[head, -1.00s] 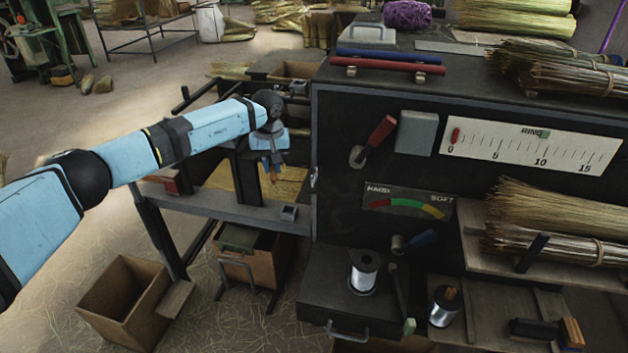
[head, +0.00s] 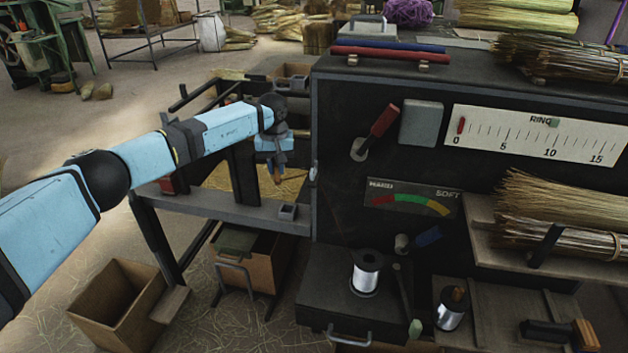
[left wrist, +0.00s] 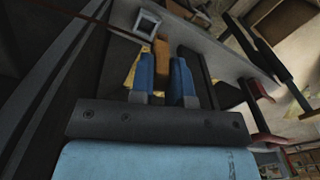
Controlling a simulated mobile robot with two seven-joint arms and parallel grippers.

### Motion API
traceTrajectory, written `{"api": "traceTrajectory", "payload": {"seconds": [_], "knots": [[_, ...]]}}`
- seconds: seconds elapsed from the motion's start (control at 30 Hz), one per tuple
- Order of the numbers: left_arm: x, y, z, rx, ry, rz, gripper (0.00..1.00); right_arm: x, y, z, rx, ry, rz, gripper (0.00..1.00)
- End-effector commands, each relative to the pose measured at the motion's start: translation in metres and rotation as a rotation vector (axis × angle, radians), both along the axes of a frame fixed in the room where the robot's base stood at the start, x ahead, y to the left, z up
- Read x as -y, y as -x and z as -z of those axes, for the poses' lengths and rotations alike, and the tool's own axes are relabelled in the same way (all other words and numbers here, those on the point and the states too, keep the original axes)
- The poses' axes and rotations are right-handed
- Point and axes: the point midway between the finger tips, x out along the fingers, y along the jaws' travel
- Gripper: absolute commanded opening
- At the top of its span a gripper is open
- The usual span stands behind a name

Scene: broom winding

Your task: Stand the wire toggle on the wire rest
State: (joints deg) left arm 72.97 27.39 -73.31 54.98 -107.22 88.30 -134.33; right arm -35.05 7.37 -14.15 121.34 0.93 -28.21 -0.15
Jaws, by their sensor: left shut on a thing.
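My left gripper (head: 275,169) is over the bench at the left of the dark machine cabinet. Its blue fingers (left wrist: 163,80) are shut on a small orange-brown wooden piece, which I take for the wire toggle (left wrist: 161,52); its end also shows in the head view (head: 277,178). A thin brown line, perhaps the wire, runs from near it to the upper left in the wrist view. A small grey square holder, perhaps the wire rest (head: 288,211), sits on the bench's front edge. It also shows just beyond the toggle in the left wrist view (left wrist: 148,22). The toggle appears apart from it.
The dark cabinet (head: 335,130) stands close on the right of the gripper. Dark posts (head: 241,175) rise from the bench (head: 215,212) on its left. Spools of wire (head: 366,272) stand lower right. An open wooden box (head: 120,305) is on the floor.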

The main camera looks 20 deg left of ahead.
Motion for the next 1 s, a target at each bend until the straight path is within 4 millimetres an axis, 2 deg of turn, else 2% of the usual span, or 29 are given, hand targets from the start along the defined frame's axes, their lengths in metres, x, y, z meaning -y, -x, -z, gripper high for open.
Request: {"api": "traceTrajectory", "payload": {"seconds": [0.03, 0.53, 0.8, 1.0], "knots": [[0.000, -0.002, 0.007, 0.000, 0.000, -0.001, 0.03, 0.000, 0.000, 0.004, 0.006, 0.001, -0.001, 0.53], [0.000, -0.023, 0.036, 0.000, 0.000, -0.001, 0.03, -0.005, -0.004, 0.015, 0.044, -0.021, -0.011, 0.53], [-0.001, -0.034, 0.049, 0.001, -0.001, -0.001, 0.03, -0.010, -0.005, 0.014, 0.070, -0.051, -0.017, 0.53], [-0.002, -0.037, 0.050, 0.000, -0.001, 0.000, 0.03, -0.012, -0.005, 0.009, 0.081, -0.062, -0.022, 0.53]]}}
